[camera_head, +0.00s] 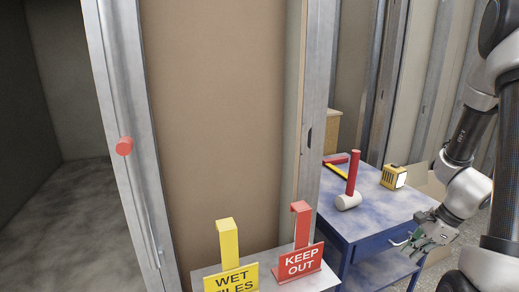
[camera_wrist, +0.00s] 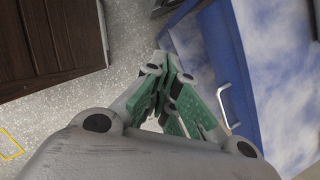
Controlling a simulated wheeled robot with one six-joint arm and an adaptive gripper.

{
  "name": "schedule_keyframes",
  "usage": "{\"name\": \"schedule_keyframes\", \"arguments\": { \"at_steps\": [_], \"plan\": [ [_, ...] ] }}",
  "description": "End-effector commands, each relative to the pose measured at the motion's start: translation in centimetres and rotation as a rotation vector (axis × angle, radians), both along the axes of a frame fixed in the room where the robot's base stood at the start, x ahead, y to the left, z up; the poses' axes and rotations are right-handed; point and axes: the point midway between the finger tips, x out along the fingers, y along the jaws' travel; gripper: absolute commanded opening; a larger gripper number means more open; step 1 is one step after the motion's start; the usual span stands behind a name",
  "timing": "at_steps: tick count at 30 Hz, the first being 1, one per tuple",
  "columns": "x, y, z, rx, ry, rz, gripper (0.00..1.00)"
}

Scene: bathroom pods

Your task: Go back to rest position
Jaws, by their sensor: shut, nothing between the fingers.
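My gripper (camera_head: 422,243) is at the right of the head view, at the end of my arm, beside the front edge of the blue table (camera_head: 365,240). In the wrist view my gripper (camera_wrist: 172,62) has its green-padded fingers together, shut, with nothing between them. The blue table (camera_wrist: 221,62) and its pale handle (camera_wrist: 226,105) lie to the right of the fingers in that view. The fingers appear apart from the table.
A yellow sign (camera_head: 231,270) and a red sign (camera_head: 297,262) stand on a grey surface in front. Metal-framed wall panels (camera_head: 213,110) rise behind. A dark wooden cabinet (camera_wrist: 45,45) is left in the wrist view.

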Motion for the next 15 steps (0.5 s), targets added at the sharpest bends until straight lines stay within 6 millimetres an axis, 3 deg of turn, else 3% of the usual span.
{"name": "schedule_keyframes", "arguments": {
  "at_steps": [3, 15],
  "plan": [
    [-2.2, 1.5, 3.8, -0.039, -0.058, 0.354, 0.00],
    [-10.3, 4.7, 17.3, -0.305, -0.205, 1.436, 0.00]
  ]
}}
